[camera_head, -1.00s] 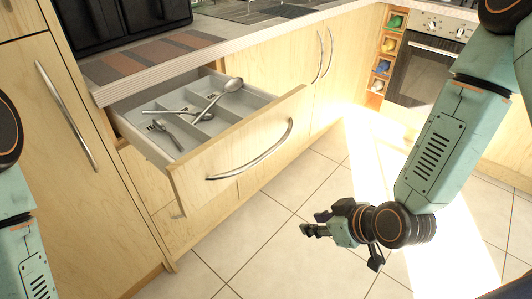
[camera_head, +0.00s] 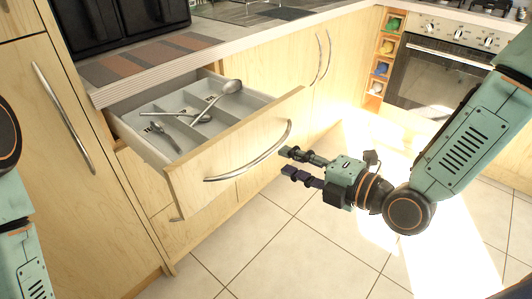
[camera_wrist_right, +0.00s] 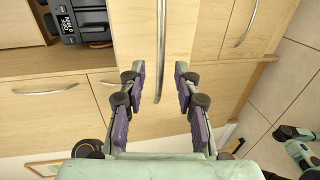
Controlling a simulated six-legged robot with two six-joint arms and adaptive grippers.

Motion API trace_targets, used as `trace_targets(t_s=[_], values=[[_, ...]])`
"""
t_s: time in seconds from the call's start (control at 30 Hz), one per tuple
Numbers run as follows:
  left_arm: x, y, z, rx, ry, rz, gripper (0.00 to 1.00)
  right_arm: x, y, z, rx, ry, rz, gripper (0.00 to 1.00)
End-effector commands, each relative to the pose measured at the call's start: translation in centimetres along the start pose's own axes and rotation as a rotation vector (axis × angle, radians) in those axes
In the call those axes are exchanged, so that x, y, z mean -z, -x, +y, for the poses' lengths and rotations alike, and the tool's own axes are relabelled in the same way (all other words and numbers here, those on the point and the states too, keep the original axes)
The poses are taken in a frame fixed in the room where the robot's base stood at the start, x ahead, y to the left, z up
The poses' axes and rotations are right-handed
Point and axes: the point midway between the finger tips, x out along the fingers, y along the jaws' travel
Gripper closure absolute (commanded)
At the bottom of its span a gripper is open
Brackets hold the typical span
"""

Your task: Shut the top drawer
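The top drawer (camera_head: 225,170) stands pulled out under the counter in the head view. Its pale wooden front has a curved metal handle (camera_head: 250,158). A grey tray (camera_head: 160,112) with metal cutlery lies inside. My right gripper (camera_head: 287,162) is open and empty, to the right of the drawer front. Its fingers point left toward the front and look apart from it. In the right wrist view the open fingers (camera_wrist_right: 160,72) face wooden fronts with a long handle between them; I cannot tell whether this is the drawer's. My left gripper is out of view.
A tall cabinet door (camera_head: 40,150) stands left of the drawer. Closed cabinet doors (camera_head: 310,70) and an oven (camera_head: 435,80) stand to the right. The tiled floor (camera_head: 260,250) below is clear. A black appliance (camera_head: 115,20) sits on the counter.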

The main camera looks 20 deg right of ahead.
Motion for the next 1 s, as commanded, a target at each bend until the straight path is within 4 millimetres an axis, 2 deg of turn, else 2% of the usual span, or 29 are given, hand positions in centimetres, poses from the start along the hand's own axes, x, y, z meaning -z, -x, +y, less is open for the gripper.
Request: trace_targets(t_s=[0.8,1.0], values=[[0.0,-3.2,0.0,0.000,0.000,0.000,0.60,0.0,-6.6,-0.2,0.003,0.001,0.001,0.68],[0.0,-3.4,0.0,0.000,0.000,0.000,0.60,0.0,-7.4,-0.1,0.001,-0.003,-0.001,0.68]])
